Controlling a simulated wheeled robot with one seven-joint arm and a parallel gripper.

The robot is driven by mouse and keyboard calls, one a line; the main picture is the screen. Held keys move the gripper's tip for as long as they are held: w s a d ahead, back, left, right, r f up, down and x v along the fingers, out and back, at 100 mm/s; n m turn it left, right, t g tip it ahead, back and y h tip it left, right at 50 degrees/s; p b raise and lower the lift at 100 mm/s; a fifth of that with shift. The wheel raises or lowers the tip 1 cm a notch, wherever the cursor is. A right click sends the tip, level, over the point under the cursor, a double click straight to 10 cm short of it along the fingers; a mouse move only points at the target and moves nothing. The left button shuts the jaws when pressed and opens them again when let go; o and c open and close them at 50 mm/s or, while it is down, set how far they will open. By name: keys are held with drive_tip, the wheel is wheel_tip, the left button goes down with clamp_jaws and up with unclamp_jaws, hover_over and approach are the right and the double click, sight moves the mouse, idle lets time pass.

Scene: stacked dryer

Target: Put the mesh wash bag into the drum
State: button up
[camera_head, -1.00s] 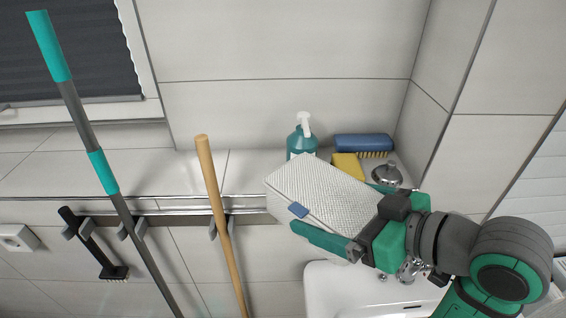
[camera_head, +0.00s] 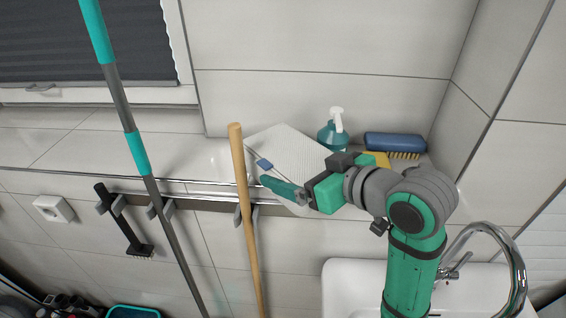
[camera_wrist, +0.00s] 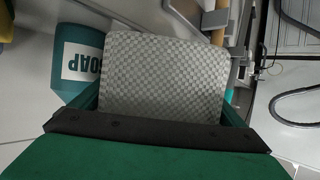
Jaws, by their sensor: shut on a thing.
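The mesh wash bag (camera_head: 292,146) is a pale, textured, flat rectangular bag with a blue tab. In the head view it is held up in front of the tiled wall and ledge, left of the soap bottle. My gripper (camera_head: 284,184) is shut on it by its near right part. In the wrist view the bag (camera_wrist: 165,75) shows a grey checked weave and fills the middle between my fingers. The drum is not in view.
A teal soap bottle (camera_head: 332,133), a blue brush (camera_head: 395,142) and a yellow sponge (camera_head: 376,159) stand on the ledge. A wooden handle (camera_head: 243,200) and a teal-grey pole (camera_head: 137,150) rise at left. A sink (camera_head: 352,285) with a tap (camera_head: 512,262) lies at lower right.

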drive_tip(key=w+a, duration=0.3)
drive_tip(key=shift+w, duration=0.2)
drive_tip(key=shift+s+d+f, duration=0.1)
drive_tip(key=shift+d+f, duration=0.15)
drive_tip(key=shift+f, duration=0.4)
drive_tip(key=shift+s+a+f, duration=0.1)
drive_tip(key=shift+a, duration=0.4)
drive_tip(key=shift+d+f, duration=0.1)
drive_tip(key=o, duration=0.8)
drive_tip(key=shift+d, duration=0.1)
drive_tip(key=shift+o, duration=0.2)
